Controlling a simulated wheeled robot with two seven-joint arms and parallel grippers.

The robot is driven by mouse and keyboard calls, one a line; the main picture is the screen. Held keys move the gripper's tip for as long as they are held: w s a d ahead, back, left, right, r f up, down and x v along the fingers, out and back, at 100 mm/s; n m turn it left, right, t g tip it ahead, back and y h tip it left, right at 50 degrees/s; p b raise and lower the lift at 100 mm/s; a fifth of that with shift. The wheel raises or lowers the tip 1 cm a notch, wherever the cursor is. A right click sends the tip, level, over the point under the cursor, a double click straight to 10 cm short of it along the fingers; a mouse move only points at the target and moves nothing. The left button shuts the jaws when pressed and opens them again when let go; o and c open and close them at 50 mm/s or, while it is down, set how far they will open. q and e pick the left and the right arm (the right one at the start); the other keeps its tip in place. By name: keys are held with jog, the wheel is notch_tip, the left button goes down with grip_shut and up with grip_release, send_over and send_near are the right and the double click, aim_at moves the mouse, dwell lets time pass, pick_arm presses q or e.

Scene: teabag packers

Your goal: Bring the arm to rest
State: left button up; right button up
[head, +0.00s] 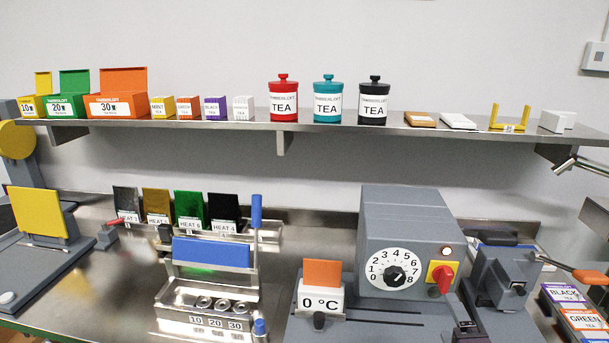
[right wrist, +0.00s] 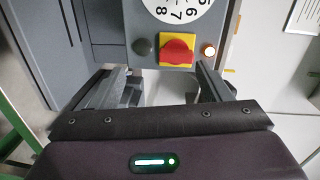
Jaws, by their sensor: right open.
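My right gripper (head: 467,329) shows at the bottom edge of the head view, low in front of the grey machine (head: 415,225). In the right wrist view its two fingers (right wrist: 165,85) stand apart with nothing held between them. Beyond the fingers are the machine's red knob (right wrist: 177,51) on a yellow plate, a lit lamp (right wrist: 209,50) and part of the white number dial (right wrist: 180,10). The fingers look clear of the knob. In the head view the red knob (head: 442,277) is right of the dial (head: 396,271). My left gripper is not in view.
A 0 °C display block (head: 320,297) stands left of the machine. A grey clamp-like device (head: 504,278) and tea boxes (head: 580,319) are at the right. A blue-handled metal rack (head: 210,252) stands centre-left. The shelf (head: 340,130) above holds boxes and tea jars.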

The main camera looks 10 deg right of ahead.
jog(key=s+a+f+n+g+y, duration=0.2)
jog(key=s+a+f+n+g, duration=0.3)
jog(key=s+f+n+g, duration=0.45)
jog(key=s+a+f+n+g+y, duration=0.2)
jog(key=s+a+f+n+g, duration=0.3)
jog(key=n, duration=0.7)
notch_tip(320, 180, down, 34)
jog(key=s+b, duration=0.1)
jog(key=s, duration=0.1)
jog(key=s+d+f+g+b, duration=0.1)
jog(key=s+d+f, duration=0.1)
jog(key=s+f, duration=1.5)
jog(key=shift+s+d, duration=0.4)
jog(key=shift+s, duration=0.4)
